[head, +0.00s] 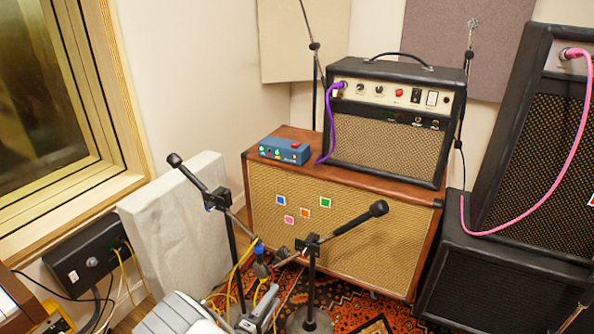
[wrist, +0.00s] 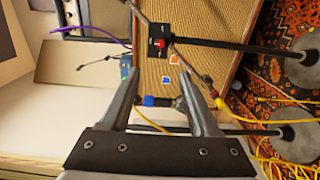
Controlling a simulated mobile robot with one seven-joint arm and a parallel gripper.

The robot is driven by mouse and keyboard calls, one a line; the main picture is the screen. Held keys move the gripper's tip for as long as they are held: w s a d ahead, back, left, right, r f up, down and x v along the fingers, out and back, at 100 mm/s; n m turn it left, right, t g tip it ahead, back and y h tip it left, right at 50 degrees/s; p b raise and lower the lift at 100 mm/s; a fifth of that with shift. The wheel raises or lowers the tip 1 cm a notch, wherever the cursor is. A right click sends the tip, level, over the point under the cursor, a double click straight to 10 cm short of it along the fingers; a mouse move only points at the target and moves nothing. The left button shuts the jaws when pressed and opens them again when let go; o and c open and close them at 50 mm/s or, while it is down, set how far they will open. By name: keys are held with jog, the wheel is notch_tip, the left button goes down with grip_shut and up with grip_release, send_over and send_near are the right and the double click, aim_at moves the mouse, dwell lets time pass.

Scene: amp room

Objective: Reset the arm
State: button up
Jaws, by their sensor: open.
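My gripper (wrist: 161,73) shows in the wrist view with its two grey fingers apart and nothing held between them. Beyond the fingers are the speaker cabinet's tan grille and a microphone stand. In the head view, a grey part of my arm (head: 178,316) shows at the bottom edge, left of centre. It is low in front of the microphone stands, and most of the arm is out of frame.
Two microphone stands (head: 230,245) (head: 312,280) stand close ahead, with yellow cables around them. Behind are a wooden speaker cabinet (head: 270,235) bearing an amplifier (head: 385,150) and blue pedal (head: 284,150). A grey panel (head: 180,225) leans left; black amplifiers (head: 500,280) stand right.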

jog(key=d+r+m+g+h, duration=0.5)
jog(key=d+r+m+g, duration=0.3)
jog(key=d+r, duration=0.6)
jog(key=s+d+r+m+g+y, duration=0.25)
jog(key=s+d+r+g, duration=0.2)
jog(key=r, duration=0.25)
jog(key=s+d+r+m+g+y, duration=0.1)
jog(key=s+d+r+g+y, duration=0.2)
jog(key=s+d+r, duration=0.3)
jog(key=s+r+m+t+y, duration=0.2)
jog(key=s+r+t+y, duration=0.4)
jog(key=s+r, duration=0.6)
notch_tip(320, 180, up, 22)
jog(key=s+g+p, duration=0.1)
jog(key=s+p, duration=0.1)
jog(key=p, duration=2.2)
jog(key=shift+a+r+y, duration=0.2)
jog(key=shift+a+y, duration=0.15)
jog(key=shift+y, duration=0.1)
